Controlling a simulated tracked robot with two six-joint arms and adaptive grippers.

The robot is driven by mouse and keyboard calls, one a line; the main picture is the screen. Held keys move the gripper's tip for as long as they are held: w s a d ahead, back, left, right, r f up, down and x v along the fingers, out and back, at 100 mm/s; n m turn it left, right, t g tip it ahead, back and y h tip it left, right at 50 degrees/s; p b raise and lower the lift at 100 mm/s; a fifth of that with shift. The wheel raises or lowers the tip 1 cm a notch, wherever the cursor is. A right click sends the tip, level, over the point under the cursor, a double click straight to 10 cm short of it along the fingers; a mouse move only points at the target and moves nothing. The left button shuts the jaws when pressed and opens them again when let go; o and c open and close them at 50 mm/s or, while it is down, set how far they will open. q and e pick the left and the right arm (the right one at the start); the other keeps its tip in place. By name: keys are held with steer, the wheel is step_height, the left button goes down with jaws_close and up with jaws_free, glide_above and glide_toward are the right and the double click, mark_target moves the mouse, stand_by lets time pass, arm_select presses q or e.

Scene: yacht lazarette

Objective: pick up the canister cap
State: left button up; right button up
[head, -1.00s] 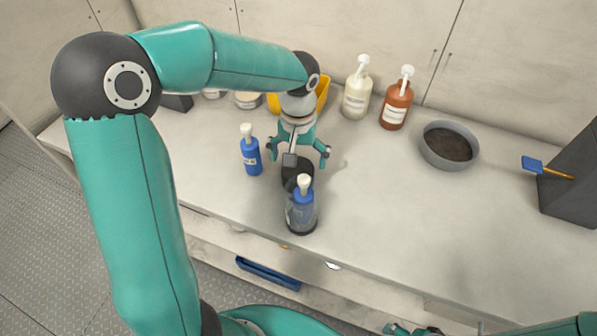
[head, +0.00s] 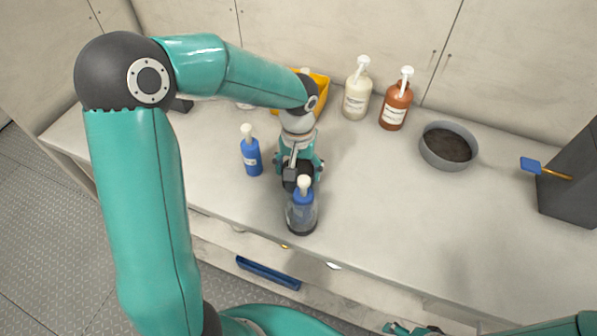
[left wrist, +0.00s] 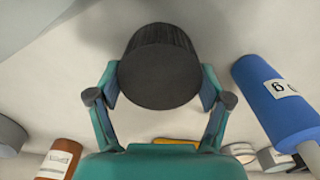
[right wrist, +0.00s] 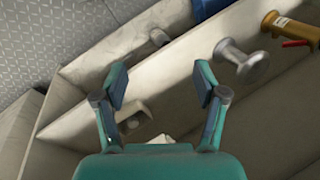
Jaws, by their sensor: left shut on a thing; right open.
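The canister cap (left wrist: 160,72) is a thick black disc with a ribbed side. In the left wrist view it sits between the two fingers of my left gripper (left wrist: 160,86), which is shut on it. My right gripper (right wrist: 160,88) is open and empty, facing the front of the counter.
A blue bottle (head: 251,158) stands left of my left gripper. Behind are a yellow bin (head: 316,88), a cream pump bottle (head: 357,92) and a brown one (head: 396,108). A grey bowl (head: 447,148) stands right. The right front counter (head: 420,220) is clear.

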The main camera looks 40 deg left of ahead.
arm_select(q)
steer(key=shift+r, duration=0.1)
step_height(320, 180, up, 20)
stand_by(0.5)
